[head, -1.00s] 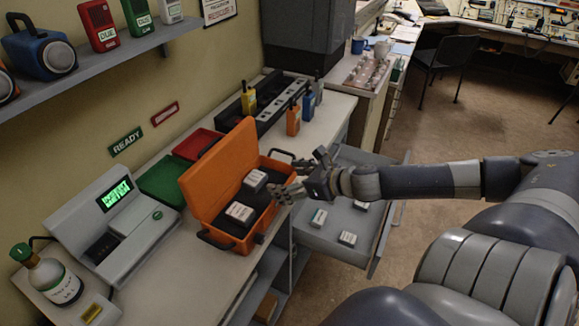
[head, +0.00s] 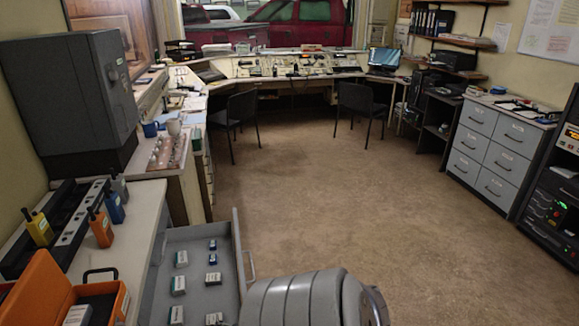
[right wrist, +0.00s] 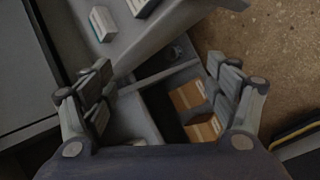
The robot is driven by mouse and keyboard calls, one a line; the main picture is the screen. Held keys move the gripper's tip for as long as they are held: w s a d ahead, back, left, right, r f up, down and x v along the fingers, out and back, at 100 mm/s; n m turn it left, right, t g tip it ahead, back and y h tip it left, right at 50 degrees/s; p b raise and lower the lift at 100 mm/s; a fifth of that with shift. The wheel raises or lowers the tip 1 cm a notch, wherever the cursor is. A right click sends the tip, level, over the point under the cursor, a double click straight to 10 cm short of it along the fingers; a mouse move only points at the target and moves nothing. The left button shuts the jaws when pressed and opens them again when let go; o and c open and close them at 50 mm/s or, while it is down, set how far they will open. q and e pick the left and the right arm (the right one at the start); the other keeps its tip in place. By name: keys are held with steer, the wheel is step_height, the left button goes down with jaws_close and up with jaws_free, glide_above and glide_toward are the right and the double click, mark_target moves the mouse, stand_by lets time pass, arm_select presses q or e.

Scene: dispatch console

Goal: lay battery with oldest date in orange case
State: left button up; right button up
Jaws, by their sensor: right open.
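The orange case (head: 121,301) stands open at the lower left of the head view, cut off by the frame edge. A white-labelled battery (head: 77,315) lies in it; the rest of its inside is out of frame. Several batteries lie apart in the open grey drawer (head: 203,240), such as one (head: 178,285) and a smaller one (head: 213,278). Their dates are too small to read. My right gripper (right wrist: 160,88) shows in the right wrist view, open and empty. Two batteries (right wrist: 102,23) (right wrist: 139,5) lie beyond its fingers. My left gripper is not in view.
Brown boxes (right wrist: 202,128) lie in a grey compartment below the right gripper. Open floor (head: 300,190) lies right of the drawer; chairs stand farther back.

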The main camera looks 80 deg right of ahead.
steer(key=s+a+f+m+g, duration=0.3)
steer(key=s+a+f+m, duration=0.4)
steer(key=s+a+f, duration=0.4)
steer(key=s+a+f+m+g+y, duration=0.1)
steer(key=s+a+f+m, duration=0.2)
steer(key=s+a, duration=0.3)
steer(key=s+a+f+m+g+y, duration=0.2)
steer(key=s+a+f, duration=0.3)
steer(key=a, duration=0.7)
steer(key=shift+s+a+f+m, duration=0.2)
steer(key=shift+s+f+m, duration=0.15)
steer(key=shift+s+m, duration=0.65)
steer(key=shift+s, duration=0.15)
